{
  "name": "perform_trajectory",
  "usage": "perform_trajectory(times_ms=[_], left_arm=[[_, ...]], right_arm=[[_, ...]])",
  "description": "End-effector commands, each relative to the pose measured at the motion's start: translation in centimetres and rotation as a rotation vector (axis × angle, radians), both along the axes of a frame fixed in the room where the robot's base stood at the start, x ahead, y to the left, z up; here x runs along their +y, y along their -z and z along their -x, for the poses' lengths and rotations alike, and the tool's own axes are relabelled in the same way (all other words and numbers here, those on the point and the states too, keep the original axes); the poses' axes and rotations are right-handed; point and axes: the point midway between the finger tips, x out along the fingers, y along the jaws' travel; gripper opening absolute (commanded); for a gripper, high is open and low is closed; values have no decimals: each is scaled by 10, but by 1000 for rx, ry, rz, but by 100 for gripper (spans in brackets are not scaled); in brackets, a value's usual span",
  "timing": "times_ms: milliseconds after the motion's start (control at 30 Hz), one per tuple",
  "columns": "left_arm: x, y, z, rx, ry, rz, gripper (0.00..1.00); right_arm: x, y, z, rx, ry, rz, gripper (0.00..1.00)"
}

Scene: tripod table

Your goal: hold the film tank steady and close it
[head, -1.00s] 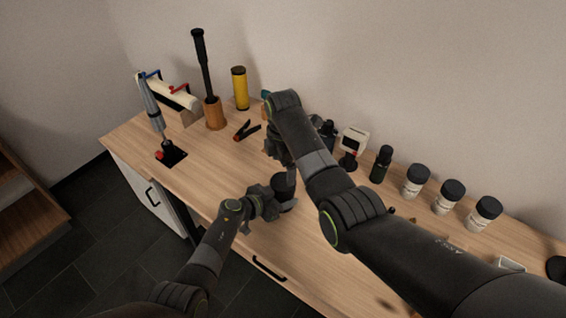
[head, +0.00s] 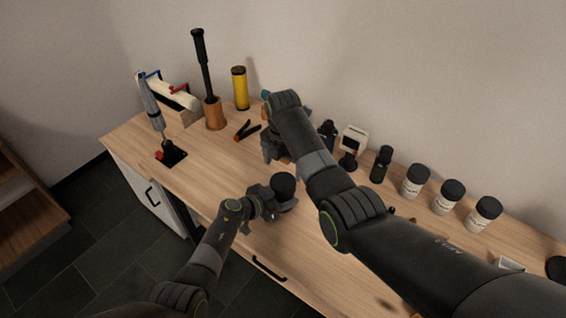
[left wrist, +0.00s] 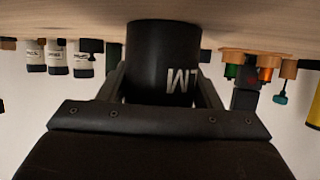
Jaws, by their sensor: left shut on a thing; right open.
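The film tank (head: 284,190) is a dark cylinder standing near the table's front edge, with a rounded black top showing in the head view. In the left wrist view the tank (left wrist: 162,62) fills the middle, with white letters on its side. My left gripper (head: 270,206) is shut on the tank, one finger on each side. My right gripper (head: 274,147) is open, behind the tank and apart from it, partly hidden by my right arm. I cannot tell how firmly the top sits on the tank.
Behind stand a yellow cylinder (head: 239,88), a tall black tool in a wooden holder (head: 214,114) and pliers (head: 246,130). A dark bottle (head: 381,164) and white jars with black lids (head: 415,181) stand on the right. The table (head: 215,165) is clear left of the tank.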

Motion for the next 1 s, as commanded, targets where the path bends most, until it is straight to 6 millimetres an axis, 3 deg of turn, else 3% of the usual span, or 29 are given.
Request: perform_trajectory(times_ms=[333,500,1000], left_arm=[[0,0,0,0,0,0,0],[0,0,0,0,0,0,0],[0,0,0,0,0,0,0]], right_arm=[[-1,51,1,4,1,2,85],[0,65,0,2,1,1,85],[0,75,0,0,2,0,85]])
